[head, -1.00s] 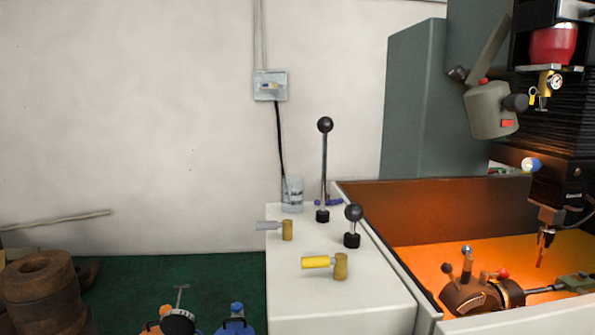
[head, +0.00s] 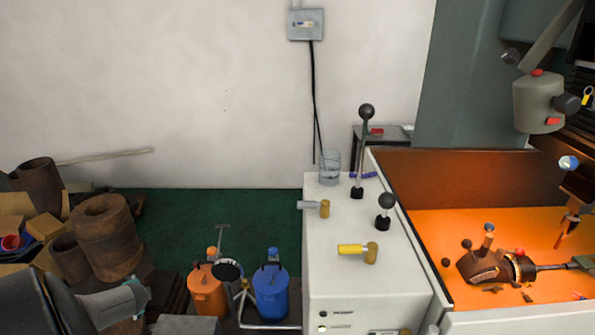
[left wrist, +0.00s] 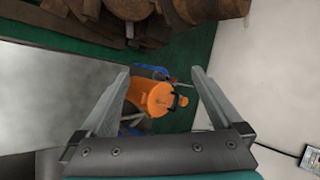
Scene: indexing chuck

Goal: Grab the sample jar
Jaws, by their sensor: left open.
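A clear glass jar (head: 329,168), which looks like the sample jar, stands upright at the back left of the white cabinet top (head: 340,285). Its lower part looks faintly bluish. My left arm comes in at the lower left of the head view, low and far to the left of the jar. My left gripper (left wrist: 160,74) shows in the left wrist view with its two fingers spread and nothing between them. An orange canister lies beyond the fingers, apart from them. The jar is not in the left wrist view. My right gripper is in neither view.
Two levers (head: 360,150) (head: 385,212) with black knobs and a yellow-handled tool (head: 358,251) stand or lie near the jar. An orange canister (head: 207,291) and a blue canister (head: 271,290) stand on the floor left of the cabinet. Rusty cylinders (head: 105,236) are at the left.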

